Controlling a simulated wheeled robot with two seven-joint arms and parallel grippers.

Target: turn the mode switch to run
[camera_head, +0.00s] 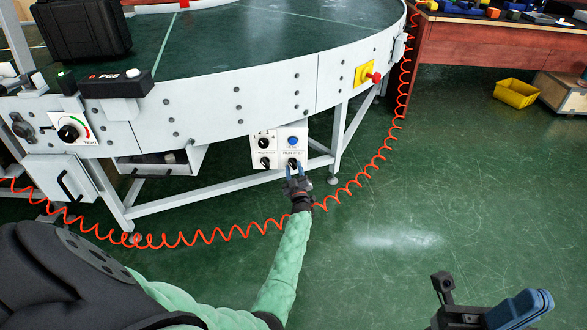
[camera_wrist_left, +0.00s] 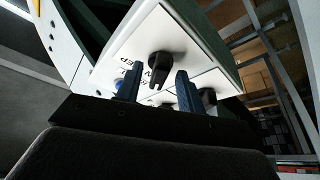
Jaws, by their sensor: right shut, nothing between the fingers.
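A white control panel (camera_head: 279,150) hangs under the conveyor's front edge, with black knobs and a blue button (camera_head: 292,141). The black knob at its lower right (camera_head: 292,162) has small lettering above it that looks like RUN and STEP. In the left wrist view this knob (camera_wrist_left: 160,66) stands between the fingertips. My left gripper (camera_head: 294,169) is open at the knob, one blue finger on each side (camera_wrist_left: 159,82). I cannot tell whether the fingers touch it or which way it points. My right gripper (camera_head: 520,309) is shut and empty at the bottom right.
Other black knobs (camera_head: 264,142) sit close beside on the panel. A coiled orange hose (camera_head: 225,238) runs behind my left arm. The white conveyor frame (camera_head: 230,110) overhangs the panel. A red emergency button (camera_head: 375,77) is further right.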

